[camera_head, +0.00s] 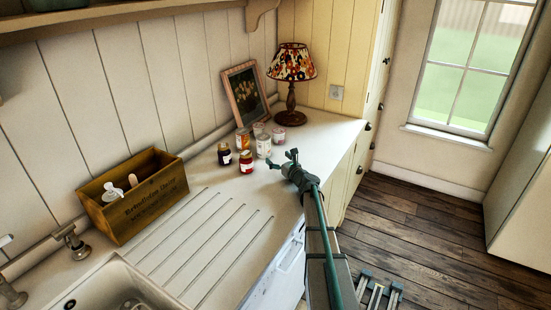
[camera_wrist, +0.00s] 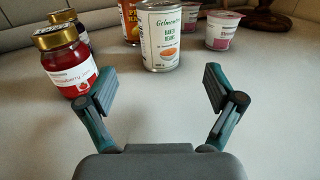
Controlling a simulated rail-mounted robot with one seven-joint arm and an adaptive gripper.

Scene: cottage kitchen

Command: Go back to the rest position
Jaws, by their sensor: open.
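My gripper (camera_head: 288,163) is open and empty over the white worktop, at the front of a group of jars and tins. In the wrist view its two fingers (camera_wrist: 164,98) stand wide apart with bare worktop between them. A red jam jar (camera_head: 246,162) stands near the left finger; it also shows in the wrist view (camera_wrist: 66,65). My arm stretches forward from the lower edge of the head view.
A dark jar (camera_head: 224,154), an orange tin (camera_head: 242,139) and a pink-labelled pot (camera_head: 279,135) stand close by. Behind are a lamp (camera_head: 291,70) and a framed picture (camera_head: 246,93). A wooden box (camera_head: 140,207) and a sink (camera_head: 112,285) are left. Open floor (camera_head: 425,225) lies right.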

